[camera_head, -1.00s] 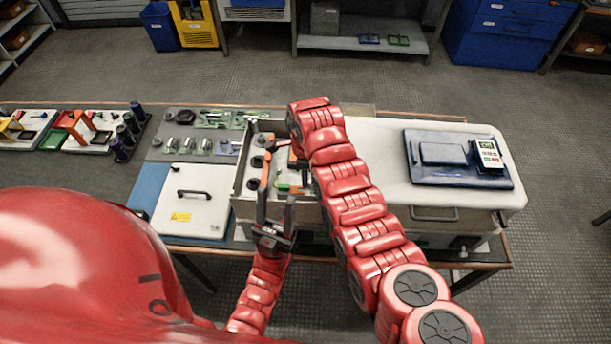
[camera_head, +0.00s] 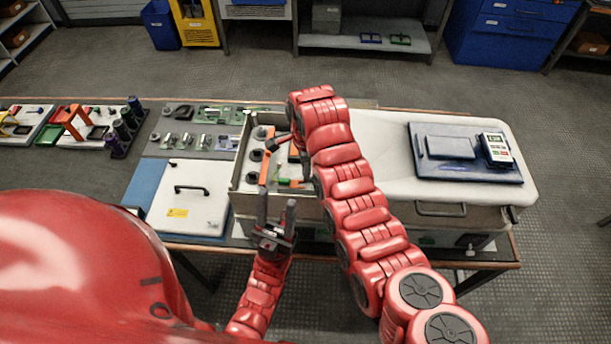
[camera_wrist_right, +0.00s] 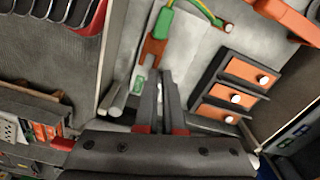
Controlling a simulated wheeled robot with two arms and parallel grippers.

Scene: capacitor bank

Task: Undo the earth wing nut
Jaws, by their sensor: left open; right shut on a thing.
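The open metal box (camera_head: 240,185) stands on the bench in the head view. The right wrist view shows its inside, with a green-yellow earth wire (camera_wrist_right: 163,20) running to a copper-coloured lug or bar (camera_wrist_right: 153,50). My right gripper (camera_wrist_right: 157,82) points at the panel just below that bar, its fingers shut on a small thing. The thing is hidden between the fingers; it appears to be the wing nut, but I cannot see its shape. In the head view, my right arm covers most of this spot. My left gripper (camera_head: 276,212) is open and empty at the box's front edge.
Orange blocks with white studs (camera_wrist_right: 242,72) sit right of my right fingers, and an orange bar (camera_wrist_right: 285,15) is above them. A white lid with a black handle (camera_head: 190,205) lies left of the box. A blue tray with a meter (camera_head: 465,170) rests on the white cover at right.

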